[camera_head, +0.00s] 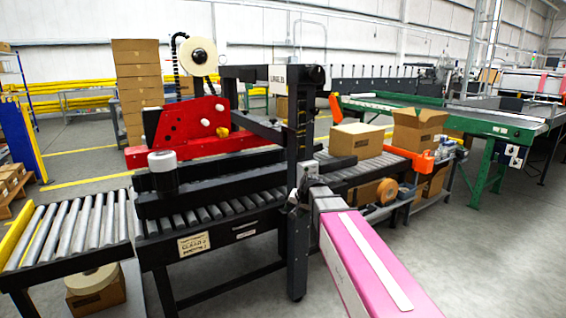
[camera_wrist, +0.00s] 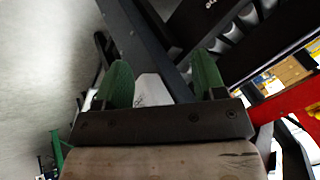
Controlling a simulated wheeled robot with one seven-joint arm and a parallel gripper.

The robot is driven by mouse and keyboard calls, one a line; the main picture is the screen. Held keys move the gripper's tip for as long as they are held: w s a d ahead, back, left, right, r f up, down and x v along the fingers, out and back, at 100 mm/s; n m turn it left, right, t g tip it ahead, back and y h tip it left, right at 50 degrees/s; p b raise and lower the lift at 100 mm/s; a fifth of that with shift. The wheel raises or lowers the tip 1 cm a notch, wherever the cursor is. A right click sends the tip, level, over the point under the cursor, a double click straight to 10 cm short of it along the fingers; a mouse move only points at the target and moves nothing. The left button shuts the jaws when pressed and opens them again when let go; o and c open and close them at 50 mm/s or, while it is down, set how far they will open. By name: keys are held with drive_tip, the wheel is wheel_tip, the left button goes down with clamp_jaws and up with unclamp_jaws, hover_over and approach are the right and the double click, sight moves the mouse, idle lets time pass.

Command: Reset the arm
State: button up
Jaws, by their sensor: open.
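My arm (camera_head: 368,262), pink with a white stripe, reaches from the lower right of the head view to the black upright post (camera_head: 293,240) of the taping machine. My gripper's end is small and partly hidden there, in front of the post. In the wrist view my gripper (camera_wrist: 162,76) has two green fingers spread apart. A pale piece with dark marks (camera_wrist: 153,90) shows between or behind the fingers; I cannot tell whether they touch it. A dark machine beam (camera_wrist: 150,40) runs behind it. Nothing is seen held.
The machine has a red body (camera_head: 190,125), a tape roll (camera_head: 198,57) and a roller conveyor (camera_head: 70,232) at left. A closed carton (camera_head: 356,140) and an open carton (camera_head: 417,128) are to the right. A green table (camera_head: 440,115) stands behind. Floor (camera_head: 490,260) at lower right is clear.

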drive_tip(key=s+d+f+n+g+h, duration=0.1)
drive_tip(key=s+d+f+g+h, duration=0.1)
drive_tip(key=s+d+f, duration=0.5)
drive_tip(key=s+d+f+n+g+h, duration=0.1)
drive_tip(key=s+d+f, duration=0.6)
drive_tip(key=s, duration=0.7)
drive_tip(key=shift+s+f+g+h, duration=0.3)
drive_tip(key=shift+f+g+h, duration=0.2)
drive_tip(key=shift+f+g, duration=0.4)
